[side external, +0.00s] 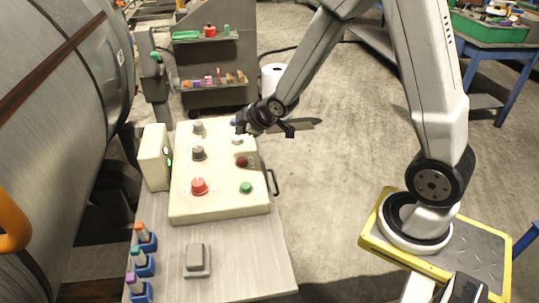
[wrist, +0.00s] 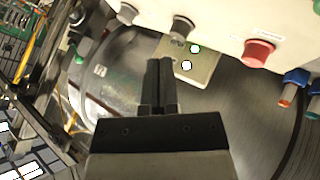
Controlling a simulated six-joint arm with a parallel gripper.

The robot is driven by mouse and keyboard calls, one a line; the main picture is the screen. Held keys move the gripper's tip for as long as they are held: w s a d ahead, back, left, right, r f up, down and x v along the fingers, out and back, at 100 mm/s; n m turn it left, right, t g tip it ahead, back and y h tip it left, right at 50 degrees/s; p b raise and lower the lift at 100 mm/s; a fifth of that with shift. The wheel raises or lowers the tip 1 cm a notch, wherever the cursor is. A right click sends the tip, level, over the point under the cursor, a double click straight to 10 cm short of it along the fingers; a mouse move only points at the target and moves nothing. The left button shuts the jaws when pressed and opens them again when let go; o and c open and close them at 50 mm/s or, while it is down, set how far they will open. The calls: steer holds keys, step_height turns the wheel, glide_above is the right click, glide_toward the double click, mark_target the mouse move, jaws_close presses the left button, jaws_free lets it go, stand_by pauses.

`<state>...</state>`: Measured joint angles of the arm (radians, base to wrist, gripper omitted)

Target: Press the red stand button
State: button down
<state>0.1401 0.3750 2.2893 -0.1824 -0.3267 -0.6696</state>
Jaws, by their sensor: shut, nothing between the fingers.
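The cream control box (side external: 185,211) stands on the bench and bears two red controls. One is a large bright red button (side external: 199,186) at the near left. The other is a smaller dark red one (side external: 241,161) at the right. Which is the stand button I cannot tell. My gripper (side external: 240,124) is over the far right part of the box, apart from both red controls. Its fingers (wrist: 160,64) are shut and empty; their tips are small in the side view.
Dark knobs (side external: 198,153) and a green button (side external: 246,187) share the box. Coloured-tipped holders (side external: 145,238) and a grey switch (side external: 196,259) are in front.

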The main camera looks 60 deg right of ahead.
mark_target(244, 160)
steer(key=shift+f, duration=3.4)
steer(key=shift+f, duration=0.95)
stand_by(0.6)
steer(key=shift+r, duration=0.95)
steer(key=shift+r, duration=0.15)
steer(key=shift+r, duration=2.35)
steer(key=shift+s, duration=0.1)
